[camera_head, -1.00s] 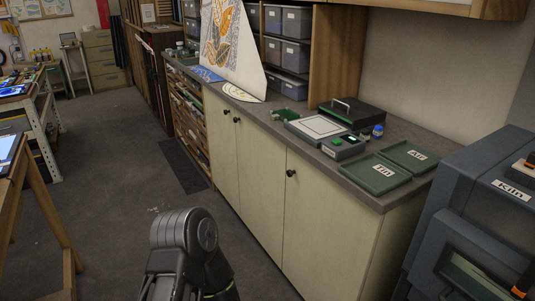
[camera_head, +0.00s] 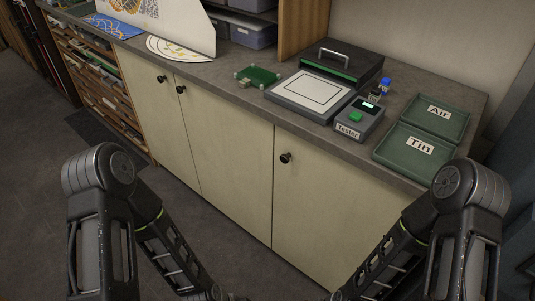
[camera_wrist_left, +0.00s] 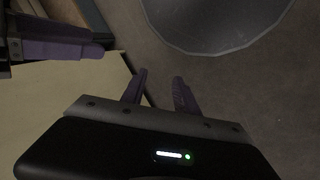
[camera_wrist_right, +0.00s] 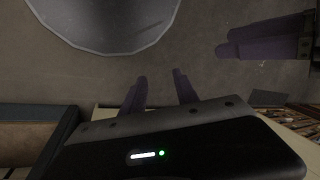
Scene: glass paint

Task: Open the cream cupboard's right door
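The cream cupboard (camera_head: 225,150) stands under a grey counter in the head view. Its right door (camera_head: 335,205) is shut and has a round black knob (camera_head: 285,157) near its upper left corner. My forearms partly cover the door's lower right. In the left wrist view my left gripper (camera_wrist_left: 159,76) has its two purple fingers apart with nothing between them. In the right wrist view my right gripper (camera_wrist_right: 159,75) also has its fingers apart and empty. Both grippers are below or at the bottom edge of the head view, away from the knob.
On the counter (camera_head: 215,85) are a tester (camera_head: 357,120), a white-topped panel (camera_head: 310,92), a black case (camera_head: 342,62) and green trays marked Air (camera_head: 437,115) and Tin (camera_head: 415,148). Two more black knobs sit on the doors to the left. Dark floor lies open at left.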

